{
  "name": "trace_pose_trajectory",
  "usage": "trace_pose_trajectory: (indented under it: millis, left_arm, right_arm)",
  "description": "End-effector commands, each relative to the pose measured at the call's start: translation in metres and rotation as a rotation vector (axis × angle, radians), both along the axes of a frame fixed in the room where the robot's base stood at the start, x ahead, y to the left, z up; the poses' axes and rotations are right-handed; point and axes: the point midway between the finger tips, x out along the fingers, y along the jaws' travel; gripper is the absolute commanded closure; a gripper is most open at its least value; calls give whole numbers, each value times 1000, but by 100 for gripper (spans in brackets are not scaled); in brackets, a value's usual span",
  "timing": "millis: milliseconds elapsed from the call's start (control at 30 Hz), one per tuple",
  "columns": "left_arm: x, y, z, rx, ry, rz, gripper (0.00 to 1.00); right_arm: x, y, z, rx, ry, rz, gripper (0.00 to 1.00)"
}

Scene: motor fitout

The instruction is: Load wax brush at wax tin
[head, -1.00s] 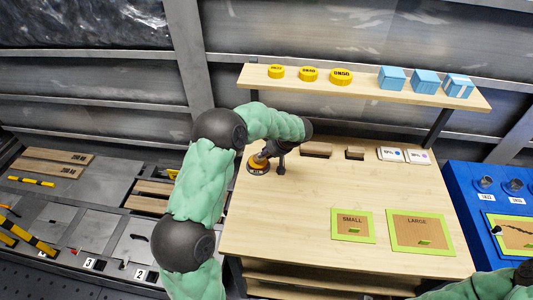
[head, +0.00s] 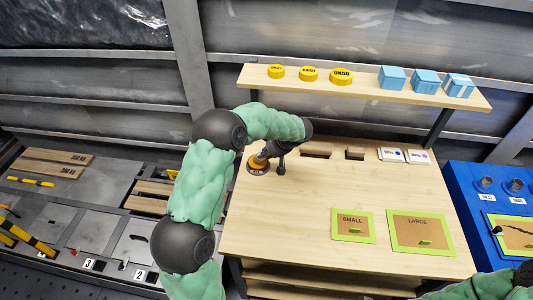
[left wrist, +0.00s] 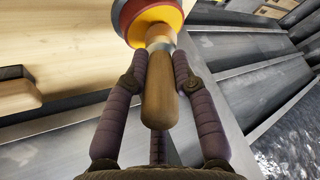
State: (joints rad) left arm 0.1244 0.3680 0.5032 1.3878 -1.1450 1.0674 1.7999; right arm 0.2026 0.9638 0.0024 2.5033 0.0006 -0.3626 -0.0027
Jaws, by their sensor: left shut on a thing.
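My left gripper (head: 268,157) is shut on the wooden handle of the wax brush (left wrist: 160,92), which sits between its fingers in the left wrist view. In that view a metal collar joins the handle to a yellow-orange round part with a red rim, cut off by the top edge. I cannot tell whether this part belongs to the brush or the tin. In the head view the gripper is at the wax tin (head: 258,171), a low dark round tin at the bench's left edge. The brush's bristles are hidden, so contact with the wax cannot be told.
The wooden bench (head: 310,205) is mostly clear in the middle. Brown blocks (head: 316,150) and white cards (head: 391,155) lie along its back. Green-edged SMALL (head: 353,239) and LARGE (head: 421,247) panels lie in front. A shelf (head: 365,90) overhangs the back with yellow tins and blue boxes.

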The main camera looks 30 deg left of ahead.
Motion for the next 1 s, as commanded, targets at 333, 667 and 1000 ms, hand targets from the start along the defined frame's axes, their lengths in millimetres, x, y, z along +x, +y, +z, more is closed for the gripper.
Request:
trace_pose_trajectory:
  millis: [333,667,1000]
  left_arm:
    - [-2,-1,1,-2,6,-1,100]
    - [0,0,25,-1,2,0,100]
    - [0,0,49,0,0,0,100]
  right_arm:
    - [0,0,1,0,0,0,60]
    - [0,0,6,0,0,0,60]
    - [0,0,11,0,0,0,60]
